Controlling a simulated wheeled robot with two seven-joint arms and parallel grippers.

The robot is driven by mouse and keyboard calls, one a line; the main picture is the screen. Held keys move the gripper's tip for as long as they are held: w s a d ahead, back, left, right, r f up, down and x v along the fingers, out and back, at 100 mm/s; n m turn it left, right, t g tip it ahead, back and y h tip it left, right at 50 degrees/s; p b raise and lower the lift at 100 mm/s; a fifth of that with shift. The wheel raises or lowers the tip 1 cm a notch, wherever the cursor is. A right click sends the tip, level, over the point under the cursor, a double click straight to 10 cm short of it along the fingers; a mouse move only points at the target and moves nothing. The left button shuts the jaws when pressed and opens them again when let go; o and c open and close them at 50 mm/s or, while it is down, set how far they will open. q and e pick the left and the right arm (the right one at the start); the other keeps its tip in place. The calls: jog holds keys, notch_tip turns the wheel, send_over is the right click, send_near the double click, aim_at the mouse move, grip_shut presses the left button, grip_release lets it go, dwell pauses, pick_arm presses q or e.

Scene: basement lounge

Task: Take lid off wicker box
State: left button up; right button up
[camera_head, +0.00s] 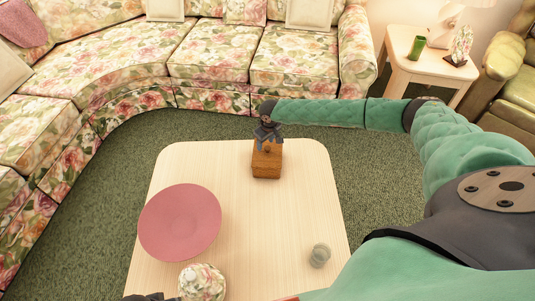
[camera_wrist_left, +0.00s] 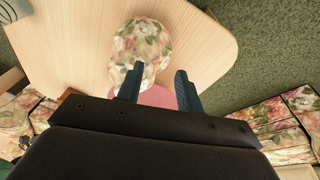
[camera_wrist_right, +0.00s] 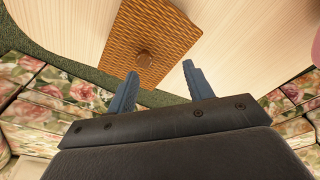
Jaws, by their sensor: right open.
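The wicker box (camera_head: 266,164) is a brown woven box at the far edge of the pale wooden table (camera_head: 290,215). Its flat lid (camera_wrist_right: 150,28) has a small brown knob (camera_wrist_right: 145,60) in the middle. My right gripper (camera_head: 267,143) is over the box from the far side. In the right wrist view, its blue fingers (camera_wrist_right: 156,72) are apart and empty, with the knob in view beyond the gap. Whether they touch the lid is unclear. My left gripper (camera_wrist_left: 158,70) is open near a floral rounded object (camera_wrist_left: 140,47); only a dark bit shows in the head view.
A pink round dish (camera_head: 180,222) lies on the table's left. The floral object also shows at the near edge (camera_head: 202,283). A small grey-green round thing (camera_head: 319,255) sits at right. A floral sofa (camera_head: 210,50) curves behind; a side table (camera_head: 430,66) stands back right.

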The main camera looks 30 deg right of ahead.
aim_at(268, 148)
jog(key=shift+w+d+f+p, duration=0.25)
jog(key=shift+w+d+f, duration=0.25)
jog(key=shift+f, duration=0.2)
jog(key=shift+w+d+f+p, duration=0.25)
jog(key=shift+w+d+f, duration=0.1)
jog(key=shift+d+f, duration=0.3)
jog(key=f, duration=0.3)
jog(key=f+p, duration=0.1)
jog(key=shift+w+f, duration=0.15)
jog(key=shift+w, duration=0.15)
pick_arm(q)
jog(key=f, duration=0.2)
jog(key=w+f, duration=0.1)
jog(key=shift+a+f, duration=0.25)
jog(key=shift+f, duration=0.15)
pick_arm(e)
jog(key=shift+c, duration=0.2)
grip_shut()
